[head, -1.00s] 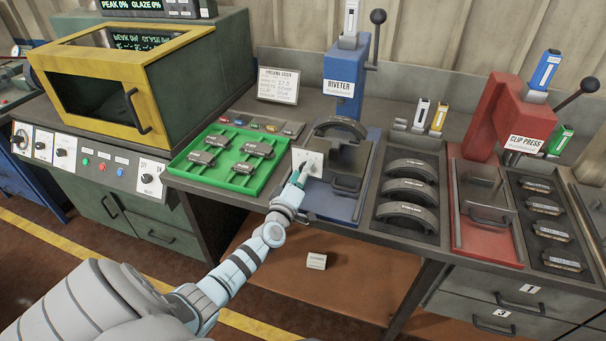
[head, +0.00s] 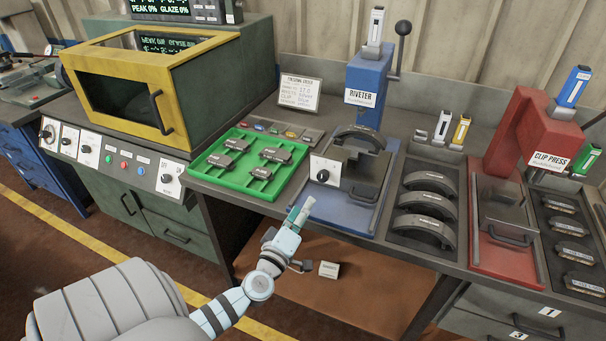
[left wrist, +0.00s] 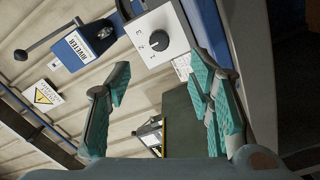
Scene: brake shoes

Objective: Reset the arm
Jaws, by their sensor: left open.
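My left arm comes in from the lower left of the head view, and its gripper (head: 300,213) is in front of the bench edge, below and apart from the riveter's dial panel (head: 327,171). In the left wrist view the two teal-padded fingers (left wrist: 165,88) stand wide apart with nothing between them. The dial panel (left wrist: 158,38), with a black knob and numbers, lies beyond the fingertips there. The blue riveter (head: 368,85) stands behind the panel, with a curved brake shoe (head: 360,138) on its fixture. My right gripper is in neither view.
A green tray (head: 196,168) with several pads lies left of the riveter. A dark tray (head: 398,218) of curved shoes and the red clip press (head: 530,135) are on the right. A yellow-framed oven (head: 190,52) stands at left. A small box (head: 329,269) sits below the bench edge.

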